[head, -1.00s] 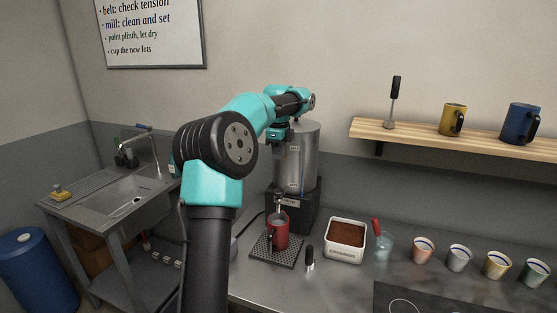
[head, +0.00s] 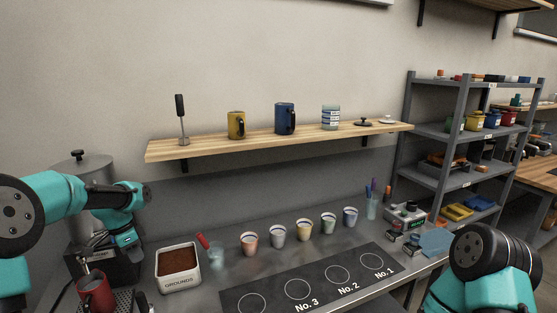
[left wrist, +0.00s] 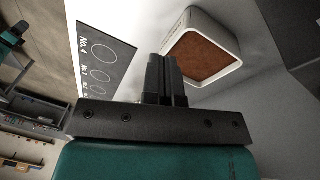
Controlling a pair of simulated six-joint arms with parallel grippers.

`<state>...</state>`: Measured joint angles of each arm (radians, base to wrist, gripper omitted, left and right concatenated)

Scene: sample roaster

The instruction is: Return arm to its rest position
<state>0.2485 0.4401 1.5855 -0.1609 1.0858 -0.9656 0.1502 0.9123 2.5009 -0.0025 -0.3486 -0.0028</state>
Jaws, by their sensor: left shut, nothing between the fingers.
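My left arm comes in from the left in the head view, in front of the steel urn (head: 88,168). Its gripper (head: 126,239) hangs just right of the urn, left of the grounds bin. In the left wrist view, the two dark fingers (left wrist: 166,75) are shut together with nothing between them. The white bin of brown grounds (left wrist: 205,50) lies beyond the fingertips, apart from them. My right arm (head: 490,262) shows at the lower right of the head view; its gripper is out of frame.
A red mug (head: 95,291) stands on the drip tray at lower left. The grounds bin (head: 178,281), a glass jar (head: 216,256) and several cups line the counter. A black mat (head: 322,273) with numbered circles is bare. A wooden shelf (head: 210,145) hangs above.

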